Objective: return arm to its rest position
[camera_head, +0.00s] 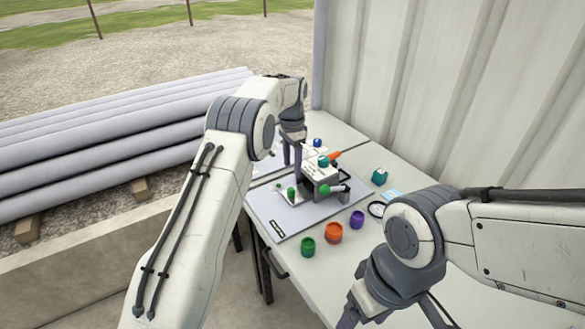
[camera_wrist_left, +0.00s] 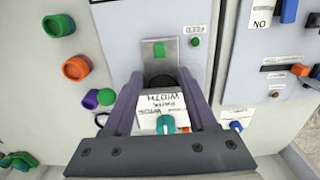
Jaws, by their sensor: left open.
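My left gripper (camera_head: 292,150) reaches in from the left and hangs over the board on the table. Its two fingers (camera_wrist_left: 160,95) stand apart in the left wrist view. A white labelled block (camera_wrist_left: 160,105) with a teal knob (camera_wrist_left: 166,124) shows between them, further down; I cannot tell whether the fingers touch anything. In the head view, a grey fixture (camera_head: 318,178) with green and orange handles sits on the board below. My right gripper (camera_head: 394,318) is at the bottom, its fingers apart and its tips cut off by the frame.
The table (camera_head: 310,275) carries a light board (camera_head: 283,222). Green (camera_head: 308,247), orange (camera_head: 334,232) and purple (camera_head: 357,220) caps stand along its near right side. A teal piece (camera_head: 379,177) stands behind. A corrugated wall (camera_head: 450,90) rises at right; pipes (camera_head: 100,140) lie at left.

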